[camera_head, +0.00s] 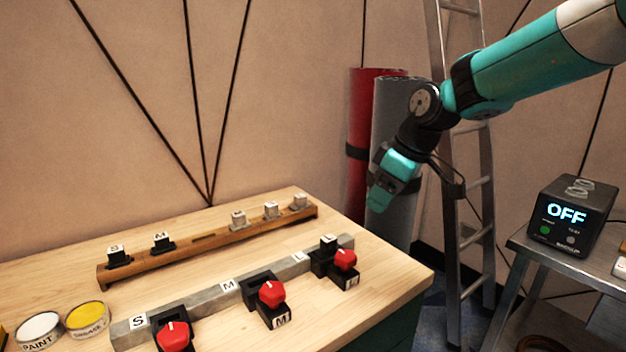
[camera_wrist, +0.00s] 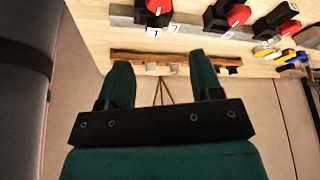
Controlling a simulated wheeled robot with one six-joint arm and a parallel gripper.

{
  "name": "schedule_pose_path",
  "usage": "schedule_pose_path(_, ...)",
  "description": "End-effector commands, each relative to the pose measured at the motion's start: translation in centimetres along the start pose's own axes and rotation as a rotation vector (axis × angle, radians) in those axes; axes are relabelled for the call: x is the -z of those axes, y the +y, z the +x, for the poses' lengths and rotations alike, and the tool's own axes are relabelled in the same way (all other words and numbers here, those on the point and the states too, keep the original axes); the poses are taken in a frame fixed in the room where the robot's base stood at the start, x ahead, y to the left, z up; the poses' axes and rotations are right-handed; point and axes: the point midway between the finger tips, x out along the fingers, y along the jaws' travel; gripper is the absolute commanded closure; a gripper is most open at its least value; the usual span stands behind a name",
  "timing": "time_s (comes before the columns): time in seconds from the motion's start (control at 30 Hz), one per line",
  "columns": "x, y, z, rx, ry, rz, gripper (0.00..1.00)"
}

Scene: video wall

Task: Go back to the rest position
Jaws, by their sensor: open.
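My gripper (camera_head: 381,190) hangs at the end of my teal arm, in the air past the right end of the wooden table (camera_head: 385,275) in the head view. In the wrist view my gripper (camera_wrist: 165,78) shows two dark green fingers held apart with nothing between them. The nearest table items, red-knobbed black blocks (camera_head: 271,294) on a grey bar (camera_head: 228,287), stand below and to the left of it. No rest position is marked in either view.
A wooden rail (camera_head: 210,241) with several lettered cubes lies on the table. Red (camera_head: 362,130) and grey (camera_head: 392,110) rolls and a ladder (camera_head: 452,200) stand behind my arm. A box reading OFF (camera_head: 572,218) sits on a metal cart at right.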

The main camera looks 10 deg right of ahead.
Motion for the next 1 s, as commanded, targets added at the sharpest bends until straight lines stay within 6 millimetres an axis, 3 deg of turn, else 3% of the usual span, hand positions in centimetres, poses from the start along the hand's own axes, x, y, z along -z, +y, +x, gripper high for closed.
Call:
schedule_pose_path(0.07,0.2,-1.3,-0.8,0.010,-0.001,0.005,0.41)
schedule_pose_path(0.13,0.2,-4.0,-2.0,0.032,-0.007,0.021,0.41)
schedule_pose_path(0.27,-0.9,-11.7,-5.3,0.097,-0.032,0.078,0.41)
schedule_pose_path(0.4,-4.1,-19.8,-8.2,0.166,-0.078,0.152,0.41)
schedule_pose_path(0.5,-6.7,-23.9,-9.4,0.202,-0.110,0.194,0.41)
schedule_pose_path(0.6,-8.6,-26.3,-10.0,0.222,-0.135,0.224,0.41)
schedule_pose_path(0.7,-9.5,-27.2,-10.1,0.230,-0.146,0.239,0.41)
schedule_pose_path(1.0,-9.6,-27.3,-9.9,0.231,-0.148,0.242,0.41)
